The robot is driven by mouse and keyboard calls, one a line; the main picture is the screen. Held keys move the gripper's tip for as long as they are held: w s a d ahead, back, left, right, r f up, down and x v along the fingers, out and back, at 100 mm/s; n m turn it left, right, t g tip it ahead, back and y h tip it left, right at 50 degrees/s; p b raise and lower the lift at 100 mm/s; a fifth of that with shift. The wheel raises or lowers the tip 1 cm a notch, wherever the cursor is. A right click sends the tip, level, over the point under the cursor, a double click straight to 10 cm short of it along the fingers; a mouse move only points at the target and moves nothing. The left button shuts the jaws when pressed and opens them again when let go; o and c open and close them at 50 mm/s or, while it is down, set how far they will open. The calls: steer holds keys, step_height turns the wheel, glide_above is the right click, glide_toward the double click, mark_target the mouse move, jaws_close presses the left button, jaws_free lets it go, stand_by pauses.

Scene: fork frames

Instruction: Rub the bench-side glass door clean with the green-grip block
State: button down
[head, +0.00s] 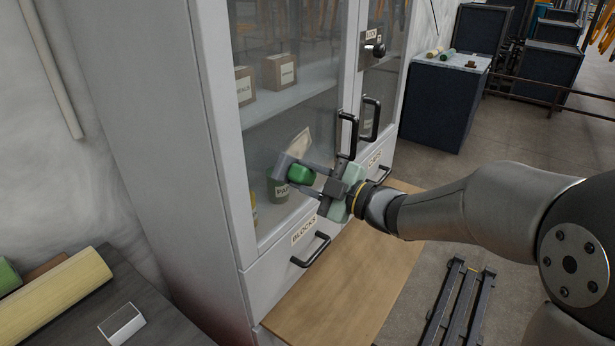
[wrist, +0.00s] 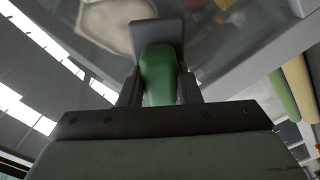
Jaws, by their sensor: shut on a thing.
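My gripper (head: 314,177) is shut on the green grip (head: 300,174) of a block and holds it up at the lower part of the bench-side glass door (head: 290,115). In the wrist view the green grip (wrist: 158,75) sits between my fingers, with a flat grey plate (wrist: 157,37) at its far end, facing the glass. The plate is at or very near the pane; I cannot tell whether it touches. The door is closed, and its black handle (head: 347,135) is just above my gripper. A pale cream patch (wrist: 115,22) shows beyond the plate.
Behind the glass are boxes (head: 279,70) on a shelf and a labelled green pot (head: 278,188). A drawer (head: 290,258) with a black handle lies below. A dark rack (head: 458,305) stands on the floor.

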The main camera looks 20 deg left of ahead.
steer(key=shift+x, duration=0.95)
steer(key=shift+w+d+p, duration=0.15)
steer(key=shift+w+d, duration=0.5)
steer(key=shift+w, duration=1.1)
steer(key=shift+w+d+p, duration=0.1)
steer(key=shift+w+d, duration=0.6)
steer(key=shift+w, duration=1.05)
steer(key=shift+w+d+p, duration=0.15)
steer(key=shift+w+d, duration=0.5)
steer(key=shift+w, duration=1.15)
steer(key=shift+w+a, duration=0.1)
steer(key=shift+b, duration=0.3)
